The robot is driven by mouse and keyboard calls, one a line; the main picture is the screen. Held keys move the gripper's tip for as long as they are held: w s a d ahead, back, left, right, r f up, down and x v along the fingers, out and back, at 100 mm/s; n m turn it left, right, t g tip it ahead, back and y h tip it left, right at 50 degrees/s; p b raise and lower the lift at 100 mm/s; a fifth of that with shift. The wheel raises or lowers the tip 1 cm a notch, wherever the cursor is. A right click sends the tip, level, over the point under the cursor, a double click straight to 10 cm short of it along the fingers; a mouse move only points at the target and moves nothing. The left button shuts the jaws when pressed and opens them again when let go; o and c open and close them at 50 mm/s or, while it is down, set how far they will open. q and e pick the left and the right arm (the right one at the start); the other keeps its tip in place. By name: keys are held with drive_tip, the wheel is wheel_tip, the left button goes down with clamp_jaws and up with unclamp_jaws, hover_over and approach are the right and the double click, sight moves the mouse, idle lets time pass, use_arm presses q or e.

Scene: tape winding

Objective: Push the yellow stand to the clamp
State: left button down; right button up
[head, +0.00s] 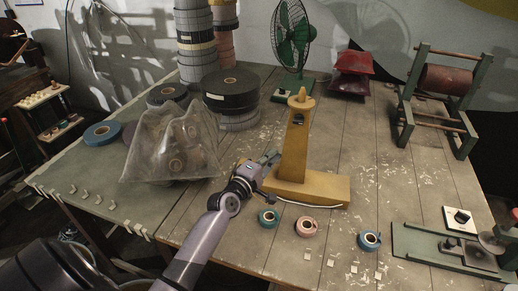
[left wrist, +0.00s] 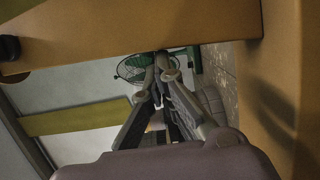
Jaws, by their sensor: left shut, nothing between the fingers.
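The yellow stand (head: 310,187) is upright on the table, with a long flat base and a tapering post. My left gripper (head: 272,157) is shut and empty, at the left side of the post just above the base. I cannot tell if it touches the stand. In the left wrist view the stand (left wrist: 120,30) fills the top and right side, close to my left gripper (left wrist: 163,62). A green bench device (head: 425,244), which looks like the clamp, lies at the front right, apart from the stand. My right gripper is not in view.
Teal (head: 268,217), pink (head: 307,227) and blue (head: 369,240) tape rolls lie in front of the stand. A clear bag (head: 172,150) is left of my arm. A green fan (head: 291,38) and a wooden winding frame (head: 440,95) stand behind. Table right of the stand is fairly clear.

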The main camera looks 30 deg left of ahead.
use_arm(q)
drive_tip(key=d+p, duration=0.1)
drive_tip(key=d, duration=0.2)
drive_tip(key=w+d, duration=0.1)
drive_tip(key=d, duration=0.3)
drive_tip(key=w+d+p, duration=0.1)
drive_tip(key=d, duration=0.3)
drive_tip(key=shift+w+d+r+p, duration=0.1)
drive_tip(key=shift+w+p, duration=0.05)
drive_tip(key=shift+p, duration=0.15)
